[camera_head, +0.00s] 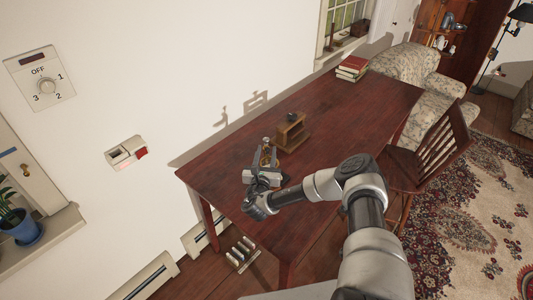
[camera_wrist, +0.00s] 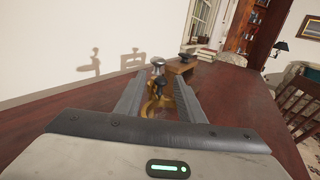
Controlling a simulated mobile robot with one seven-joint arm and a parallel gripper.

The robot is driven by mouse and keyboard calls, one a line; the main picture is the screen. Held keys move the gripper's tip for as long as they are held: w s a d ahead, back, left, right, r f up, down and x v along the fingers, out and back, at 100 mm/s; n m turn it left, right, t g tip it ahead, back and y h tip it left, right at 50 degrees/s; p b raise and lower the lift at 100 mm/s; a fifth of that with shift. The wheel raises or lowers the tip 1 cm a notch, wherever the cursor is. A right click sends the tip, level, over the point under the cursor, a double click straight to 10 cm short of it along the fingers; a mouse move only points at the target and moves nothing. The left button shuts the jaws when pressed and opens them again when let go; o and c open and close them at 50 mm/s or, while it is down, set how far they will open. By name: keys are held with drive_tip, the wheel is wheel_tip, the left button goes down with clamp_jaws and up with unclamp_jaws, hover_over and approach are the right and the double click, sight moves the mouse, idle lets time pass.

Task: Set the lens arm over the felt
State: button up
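My gripper (camera_wrist: 159,80) is low over the dark red table, its two fingers apart. A small brass piece with a dark, rounded knob (camera_wrist: 157,62) shows between and just beyond the fingertips. It also shows in the head view as a brass piece (camera_head: 268,156) at my gripper. I see no clear contact with either finger. I cannot tell for sure that this piece is the lens arm. Just behind it stands a small wooden box (camera_head: 292,132) with a dark object (camera_head: 292,116) on top. I cannot make out any felt; my fingers and palm hide part of the table.
The table (camera_head: 350,108) is mostly bare to the right of the box. Stacked books (camera_head: 352,68) lie at its far end. A wooden chair (camera_head: 432,150) stands at its right side. The white wall (camera_head: 180,75) runs close along its left edge.

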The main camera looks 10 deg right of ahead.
drive_tip(key=v, duration=1.7)
drive_tip(key=shift+s, duration=0.15)
drive_tip(key=shift+a, duration=0.15)
